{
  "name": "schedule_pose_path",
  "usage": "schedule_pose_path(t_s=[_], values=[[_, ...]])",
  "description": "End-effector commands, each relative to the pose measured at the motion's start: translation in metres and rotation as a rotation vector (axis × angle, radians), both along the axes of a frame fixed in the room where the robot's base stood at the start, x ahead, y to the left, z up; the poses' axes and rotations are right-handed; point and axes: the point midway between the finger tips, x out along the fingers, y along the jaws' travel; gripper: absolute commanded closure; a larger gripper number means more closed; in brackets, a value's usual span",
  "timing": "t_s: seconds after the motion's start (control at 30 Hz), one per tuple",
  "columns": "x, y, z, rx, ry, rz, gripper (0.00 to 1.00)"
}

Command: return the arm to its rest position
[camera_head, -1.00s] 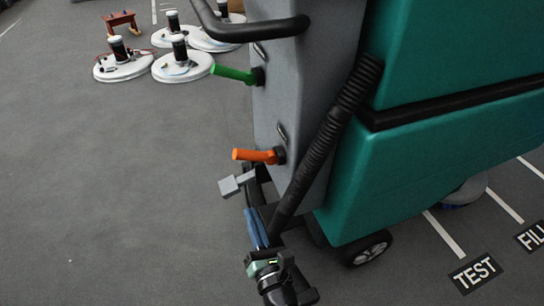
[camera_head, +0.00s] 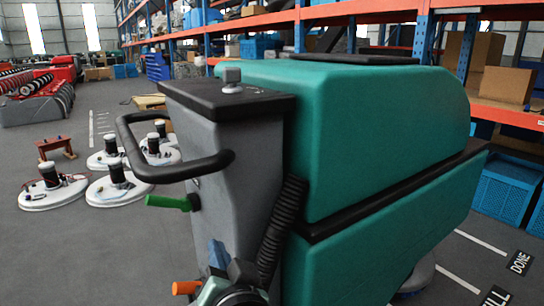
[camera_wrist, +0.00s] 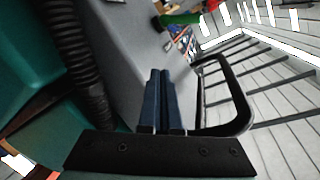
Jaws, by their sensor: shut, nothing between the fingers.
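The scrubber has a teal tank body (camera_head: 380,150) and a grey rear column (camera_head: 240,175). A green lever (camera_head: 172,202) and an orange lever (camera_head: 185,287) stick out to the left from the column. My gripper (camera_head: 216,246) is low in the head view, in front of the column, between the two levers in the picture. In the wrist view, its two blue fingers (camera_wrist: 160,72) lie side by side, shut with nothing between them. The column's grey face (camera_wrist: 115,50) is behind them. Whether the fingers touch the column I cannot tell.
A black loop handle (camera_head: 175,170) juts left from the column; it also shows right of the fingers in the wrist view (camera_wrist: 240,105). A black ribbed hose (camera_head: 278,235) runs down the column. White round discs (camera_head: 55,192) lie on the floor left. Shelving (camera_head: 400,12) stands behind. Open floor is at lower left.

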Motion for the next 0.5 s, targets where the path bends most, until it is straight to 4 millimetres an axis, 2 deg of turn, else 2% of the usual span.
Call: schedule_pose_path(t_s=[0.03, 0.23, 0.3, 0.37, 0.4, 0.47, 0.5], values=[[-0.002, -0.018, 0.021, -0.135, -0.064, -0.057, 1.00], [-0.023, -0.091, 0.089, -0.615, -0.211, -0.315, 1.00], [-0.031, -0.086, 0.135, -0.572, -0.355, -0.342, 1.00], [-0.042, -0.086, 0.172, -0.551, -0.468, -0.375, 1.00], [-0.052, -0.086, 0.197, -0.537, -0.546, -0.399, 1.00], [-0.071, -0.086, 0.234, -0.513, -0.668, -0.434, 1.00], [-0.086, -0.086, 0.258, -0.496, -0.753, -0.458, 1.00]])
